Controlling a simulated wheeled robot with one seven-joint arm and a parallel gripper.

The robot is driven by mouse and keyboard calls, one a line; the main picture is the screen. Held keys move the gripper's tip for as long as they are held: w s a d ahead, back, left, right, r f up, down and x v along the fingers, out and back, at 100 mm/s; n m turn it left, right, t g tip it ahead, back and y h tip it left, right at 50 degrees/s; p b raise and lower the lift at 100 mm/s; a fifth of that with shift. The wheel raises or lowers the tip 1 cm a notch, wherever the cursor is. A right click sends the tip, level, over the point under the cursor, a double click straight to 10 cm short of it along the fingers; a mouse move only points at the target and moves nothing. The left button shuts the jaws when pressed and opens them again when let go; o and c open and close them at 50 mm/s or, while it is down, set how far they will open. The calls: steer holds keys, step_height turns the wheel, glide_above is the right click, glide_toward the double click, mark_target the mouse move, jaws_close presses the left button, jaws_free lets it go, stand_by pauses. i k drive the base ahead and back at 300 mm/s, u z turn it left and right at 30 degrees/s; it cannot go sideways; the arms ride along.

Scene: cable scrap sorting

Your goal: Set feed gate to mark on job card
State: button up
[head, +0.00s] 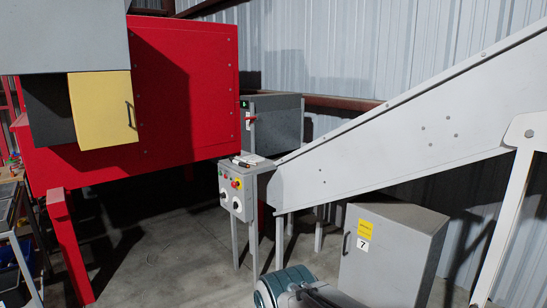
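A yellow panel (102,108) with a dark handle sits on a grey housing at the upper left, against the red machine (190,90). I cannot tell whether it is the feed gate. A grey box (272,122) behind the control post carries a small red lever or knob (251,118) and a dark label; no scale marks can be read on it. Small flat papers or cards (250,161) lie on top of the control post; whether one is the job card is too small to tell.
The control post (237,192) has coloured buttons and two white dials. A sloping white conveyor (400,150) runs up to the right. A grey cabinet (395,255) labelled 7 stands below it. Racks with bins are at the left edge. Open concrete floor (170,260) lies left of the post.

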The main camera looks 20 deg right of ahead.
mark_target(276, 132)
steer(key=z, duration=0.85)
steer(key=i, duration=1.05)
steer(key=z, duration=0.45)
steer(key=i, duration=1.55)
steer(key=u, duration=1)
steer(key=i, duration=0.6)
steer(key=u, duration=0.4)
